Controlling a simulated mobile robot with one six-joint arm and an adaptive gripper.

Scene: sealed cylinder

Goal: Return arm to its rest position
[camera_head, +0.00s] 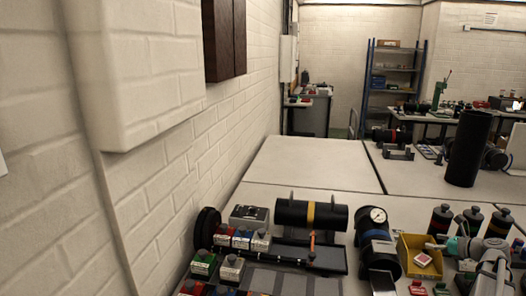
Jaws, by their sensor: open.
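My arm (490,254), grey with a teal joint, shows at the lower right, partly cut off by the picture's edge. My gripper (434,244) seems to be the small end left of the teal joint, close to the yellow bin (408,262). It is open, and I see nothing held in it. Its fingers are too small to make out clearly, and I cannot tell whether it touches the bin. A black cylinder with a yellow band (311,214) lies sideways on the bench, apart from my gripper.
A tall black cylinder (468,148) stands upright at the right. A pressure gauge (377,215) and several dark bottles (471,221) stand near the arm. Labelled button boxes (222,236) line the bench's left side. The far bench top (312,163) is clear. A brick wall runs along the left.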

